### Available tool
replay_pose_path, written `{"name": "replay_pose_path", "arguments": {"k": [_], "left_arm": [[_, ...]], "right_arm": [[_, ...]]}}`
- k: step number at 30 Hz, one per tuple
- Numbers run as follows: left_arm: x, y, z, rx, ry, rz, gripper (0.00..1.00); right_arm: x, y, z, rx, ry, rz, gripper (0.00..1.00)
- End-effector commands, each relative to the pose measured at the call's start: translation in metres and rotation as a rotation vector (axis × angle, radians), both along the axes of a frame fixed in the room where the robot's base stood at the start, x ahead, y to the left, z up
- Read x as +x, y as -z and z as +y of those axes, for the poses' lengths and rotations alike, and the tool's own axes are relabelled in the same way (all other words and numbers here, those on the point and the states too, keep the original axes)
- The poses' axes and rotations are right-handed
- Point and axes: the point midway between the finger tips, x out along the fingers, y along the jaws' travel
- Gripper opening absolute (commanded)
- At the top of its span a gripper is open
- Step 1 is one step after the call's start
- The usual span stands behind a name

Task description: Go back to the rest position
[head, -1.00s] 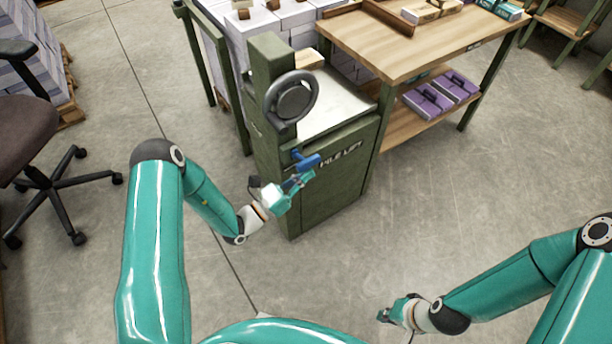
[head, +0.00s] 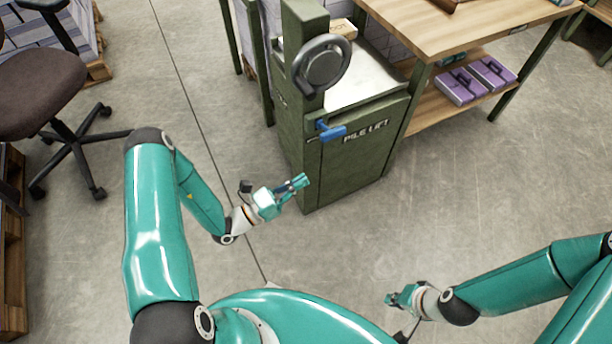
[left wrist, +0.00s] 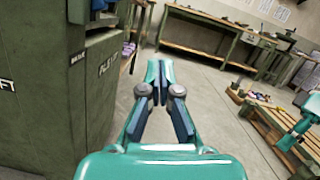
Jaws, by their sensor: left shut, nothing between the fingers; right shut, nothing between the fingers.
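My left gripper (head: 300,182) is shut and empty in front of the green pile lift (head: 350,165), near its lower left front corner. A gap shows between it and the blue handle (head: 332,131) on the lift. In the left wrist view, the left gripper's fingers (left wrist: 155,85) are together with nothing between them, and the pile lift (left wrist: 40,100) stands to their left. My right gripper (head: 391,299) is low at the bottom right of the head view, over open floor, shut and holding nothing.
A wooden table (head: 440,40) with purple boxes (head: 462,87) on its lower shelf stands behind the lift. An office chair (head: 50,95) is at the left. In the left wrist view, a pallet (left wrist: 280,125) stands at the right. Concrete floor is clear at the right.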

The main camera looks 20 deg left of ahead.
Motion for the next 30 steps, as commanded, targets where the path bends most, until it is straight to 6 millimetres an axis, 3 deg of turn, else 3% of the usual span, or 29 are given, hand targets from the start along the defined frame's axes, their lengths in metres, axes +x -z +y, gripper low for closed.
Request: {"name": "replay_pose_path", "arguments": {"k": [14,17,20,23,26,27,30], "left_arm": [[0.000,0.000,-0.001,0.001,0.004,0.001,0.00],[-0.004,0.000,-0.012,0.011,0.051,0.008,0.00],[-0.018,0.001,-0.039,0.044,0.175,0.025,0.00],[-0.048,0.004,-0.081,0.119,0.391,0.049,0.00],[-0.101,0.015,-0.123,0.260,0.686,0.058,0.00],[-0.128,0.022,-0.135,0.340,0.819,0.053,0.00],[-0.191,0.046,-0.143,0.586,1.123,0.004,0.00]], "right_arm": [[0.000,0.000,0.000,0.000,0.000,0.000,0.00],[0.000,0.000,0.000,0.000,0.000,0.000,0.00],[0.000,0.000,0.000,0.000,0.000,0.000,0.00],[0.000,0.000,0.000,0.000,0.000,0.000,0.00],[0.000,0.000,0.000,0.000,0.000,0.000,0.00],[0.000,0.000,0.000,0.000,0.000,0.000,0.00],[0.000,0.000,0.000,0.000,0.000,0.000,0.00]]}}
